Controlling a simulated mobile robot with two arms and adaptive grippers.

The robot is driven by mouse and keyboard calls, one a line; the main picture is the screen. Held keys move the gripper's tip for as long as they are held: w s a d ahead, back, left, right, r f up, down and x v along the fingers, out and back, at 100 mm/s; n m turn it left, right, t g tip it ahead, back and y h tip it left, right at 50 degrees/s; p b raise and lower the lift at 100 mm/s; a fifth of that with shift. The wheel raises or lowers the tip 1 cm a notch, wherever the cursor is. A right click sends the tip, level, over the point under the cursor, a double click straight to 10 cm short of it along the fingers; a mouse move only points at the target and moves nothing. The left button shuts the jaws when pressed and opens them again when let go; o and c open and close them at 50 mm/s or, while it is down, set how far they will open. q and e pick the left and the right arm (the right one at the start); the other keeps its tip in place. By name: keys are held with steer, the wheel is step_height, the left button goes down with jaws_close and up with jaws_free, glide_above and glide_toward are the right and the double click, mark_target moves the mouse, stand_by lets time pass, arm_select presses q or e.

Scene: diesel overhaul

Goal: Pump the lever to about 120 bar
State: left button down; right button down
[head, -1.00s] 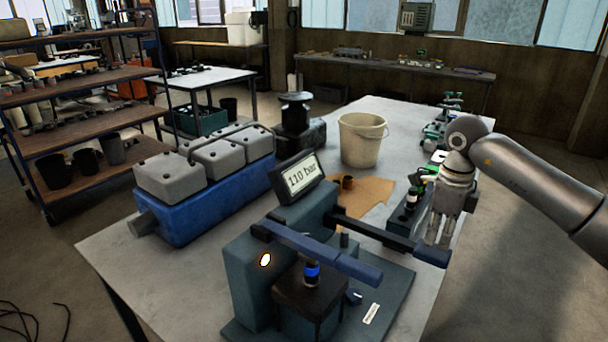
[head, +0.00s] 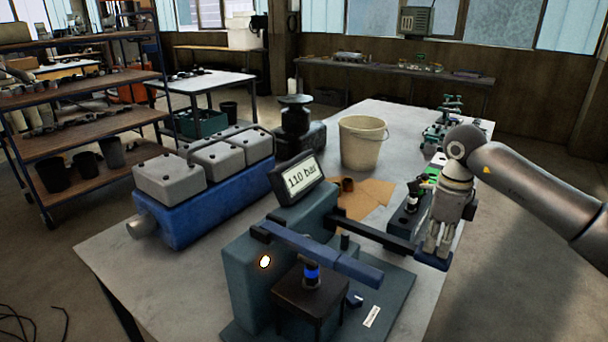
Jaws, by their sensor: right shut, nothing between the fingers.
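The test stand (head: 250,285) is a dark teal bench unit at the front of the table. Its tilted display (head: 297,177) reads 110 bar. The pump lever (head: 385,237) is a black bar reaching right from the stand, with a blue grip (head: 433,263) at its end. My right gripper (head: 437,252) is shut and empty, pointing down with its fingertips at the top of the blue grip. It appears to touch the grip. A second blue bar (head: 320,250) crosses over a blue-banded part (head: 311,274) on the stand. My left gripper is not in view.
A blue engine block with grey covers (head: 200,200) stands at the left of the table (head: 130,250). Small items (head: 410,208) stand close behind the lever.

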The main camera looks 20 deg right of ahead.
steer(key=shift+s+d+r+p, duration=0.1)
steer(key=shift+r+p, duration=0.2)
steer(key=shift+r, duration=0.2)
steer(key=shift+s+d+r+p, duration=0.1)
steer(key=shift+r+p, duration=0.2)
steer(key=shift+r, duration=0.2)
steer(key=shift+s+r, duration=0.1)
steer(key=shift+r, duration=0.1)
steer(key=shift+r+p, duration=0.35)
steer(key=shift+p, duration=0.1)
step_height(320, 180, up, 3)
steer(key=p, duration=0.2)
steer(key=shift+r+p, duration=0.15)
steer(key=shift+p, duration=0.25)
